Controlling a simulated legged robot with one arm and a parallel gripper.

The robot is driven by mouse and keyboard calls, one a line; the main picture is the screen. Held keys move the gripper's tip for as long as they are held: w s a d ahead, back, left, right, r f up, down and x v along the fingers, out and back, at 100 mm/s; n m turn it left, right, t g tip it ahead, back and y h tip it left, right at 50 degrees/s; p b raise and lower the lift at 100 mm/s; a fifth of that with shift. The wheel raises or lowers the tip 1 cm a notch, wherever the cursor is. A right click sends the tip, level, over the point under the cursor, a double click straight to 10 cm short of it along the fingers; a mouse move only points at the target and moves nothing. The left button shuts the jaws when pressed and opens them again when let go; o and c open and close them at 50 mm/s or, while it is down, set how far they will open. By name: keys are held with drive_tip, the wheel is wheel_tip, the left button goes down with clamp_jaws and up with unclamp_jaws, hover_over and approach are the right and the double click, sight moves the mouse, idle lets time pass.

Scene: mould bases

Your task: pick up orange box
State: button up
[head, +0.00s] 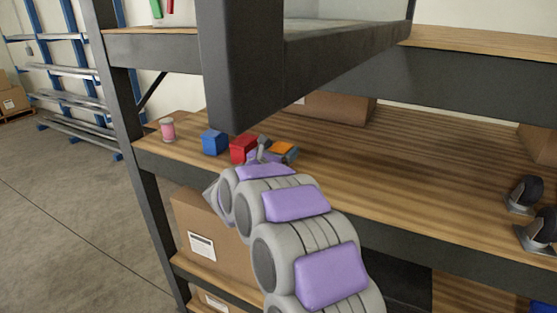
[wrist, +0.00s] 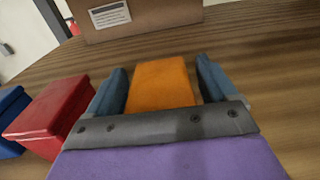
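The orange box (head: 284,147) sits on the wooden shelf, right of the red box, partly hidden by my gripper in the head view. In the wrist view the orange box (wrist: 160,86) lies between the two blue-grey fingers of my gripper (wrist: 161,75). The fingers stand apart, one on each side of it, with what looks like a thin gap at each side. My gripper (head: 274,152) reaches in low over the shelf in the head view. Contact with the box cannot be made out clearly.
A red box (wrist: 50,113) is close left of my gripper, and a blue box (head: 214,142) is farther left. A pink can (head: 168,130) stands near the shelf's left end. A cardboard box (wrist: 135,15) is behind. Black casters (head: 526,193) stand at right; the shelf between is clear.

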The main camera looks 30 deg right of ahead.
sight(279, 148)
drive_tip(key=shift+d, duration=0.2)
drive_tip(key=shift+c, duration=1.4)
drive_tip(key=shift+a, duration=0.5)
drive_tip(key=c, duration=0.8)
drive_tip(key=shift+d, duration=0.1)
drive_tip(key=shift+c, duration=0.7)
drive_tip(key=shift+d, duration=0.1)
drive_tip(key=shift+d+r, duration=0.1)
drive_tip(key=shift+r, duration=0.05)
drive_tip(key=shift+r+p, duration=0.35)
drive_tip(key=shift+r, duration=1.05)
drive_tip(key=shift+s+r, duration=0.15)
drive_tip(key=shift+r, duration=0.2)
drive_tip(key=s+d+r, duration=0.1)
drive_tip(key=s, duration=1.4)
drive_tip(key=shift+s+d+r, duration=0.15)
drive_tip(key=shift+s+d, duration=0.15)
drive_tip(key=shift+s, duration=0.05)
